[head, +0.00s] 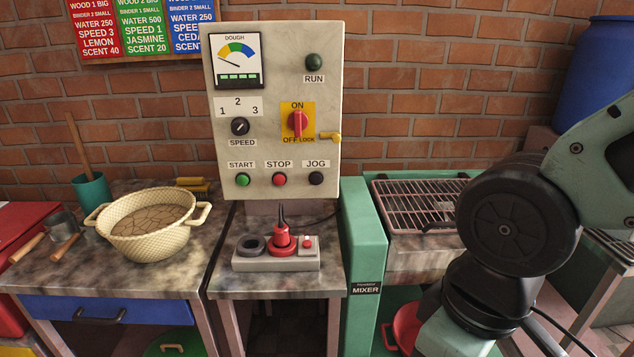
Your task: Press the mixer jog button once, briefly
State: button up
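The mixer control panel (330,110) is a pale upright box against the brick wall. Its black JOG button (316,178) is at the lower right, under the JOG label. The red STOP button (279,179) and green START button (243,179) are in the same row to its left. The red rotary switch (297,123) on a yellow plate points up to ON. The RUN lamp (314,62) is dark green. My arm shows at the right, apart from the panel. My gripper is not in view.
A small grey base with a red-handled device (282,240) stands on the stand below the panel. A woven basin (147,225) is at the left. The green mixer housing (366,265) stands at the right.

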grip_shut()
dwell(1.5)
